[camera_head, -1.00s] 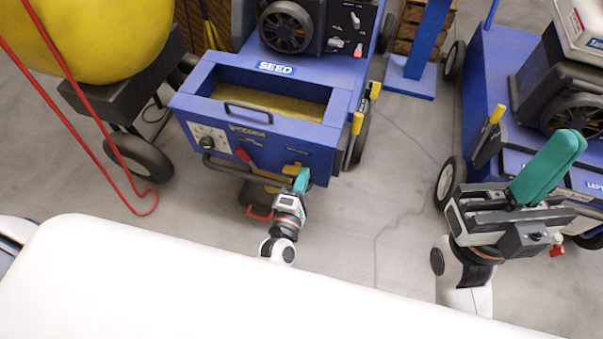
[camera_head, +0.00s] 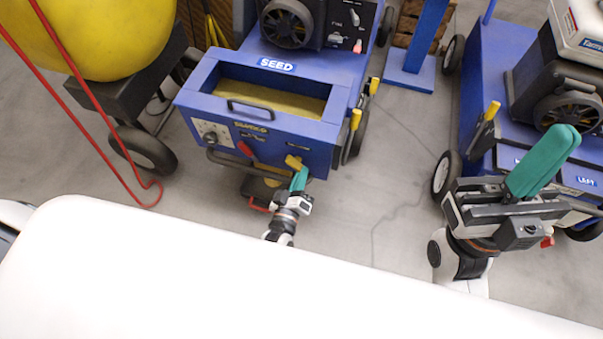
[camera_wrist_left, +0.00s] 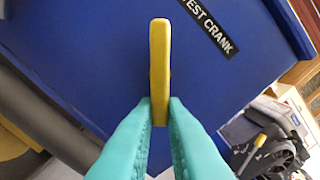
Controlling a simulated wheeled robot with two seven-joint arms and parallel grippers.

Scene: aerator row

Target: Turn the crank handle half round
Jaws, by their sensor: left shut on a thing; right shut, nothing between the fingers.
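The yellow crank handle (camera_head: 293,162) is on the lower front of the blue seed machine (camera_head: 215,90), to the right. In the left wrist view the handle (camera_wrist_left: 160,58) stands upright in the picture in front of the blue panel, by a "TEST CRANK" label (camera_wrist_left: 212,22). My left gripper (camera_head: 299,180) is shut on the handle; its teal fingers (camera_wrist_left: 160,108) lie on both sides of its lower part. My right gripper (camera_head: 562,138) is shut and empty, in front of the right-hand blue machine.
A yellow tank (camera_head: 110,40) on a wheeled cart with red bars stands at the left. A second blue machine (camera_head: 478,75) is at the right. Grey floor (camera_head: 395,165) lies clear between the machines.

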